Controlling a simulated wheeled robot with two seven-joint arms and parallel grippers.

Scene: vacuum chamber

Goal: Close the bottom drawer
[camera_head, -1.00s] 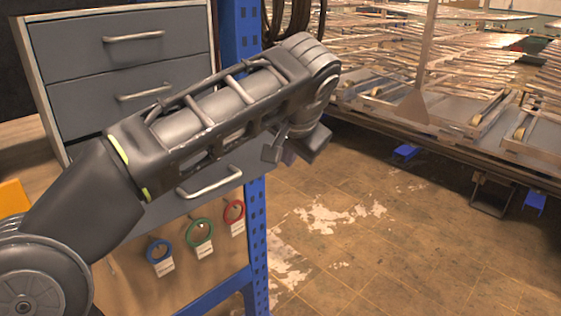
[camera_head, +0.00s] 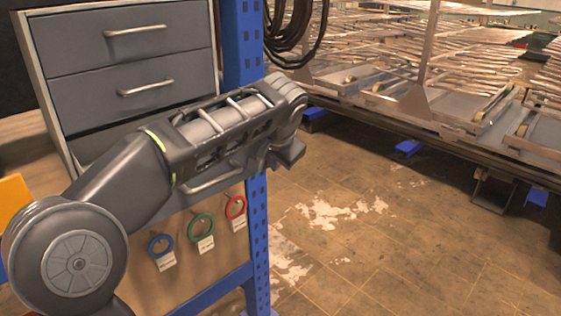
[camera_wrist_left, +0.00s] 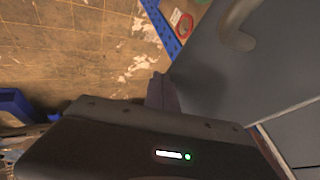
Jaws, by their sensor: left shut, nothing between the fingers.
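The grey drawer cabinet stands at the left in the head view, with a top drawer (camera_head: 80,45) and a middle drawer (camera_head: 95,98), both flush. The bottom drawer's handle (camera_head: 210,181) shows below my left arm, and its front sits forward of the drawers above. My arm hides most of this drawer. My left gripper (camera_head: 286,156) is shut and empty, beyond the drawer's right end. In the left wrist view a grey drawer front (camera_wrist_left: 245,75) with a curved handle (camera_wrist_left: 238,28) fills the right side, close beside my gripper (camera_wrist_left: 163,92). Contact cannot be told.
A blue perforated post (camera_head: 257,230) stands right of the cabinet. Blue, green and red tape rings (camera_head: 201,226) hang below the drawer. Dark cables (camera_head: 295,35) hang by the post. Metal racks (camera_head: 460,80) stand at the back right. The floor (camera_head: 390,250) at right is clear.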

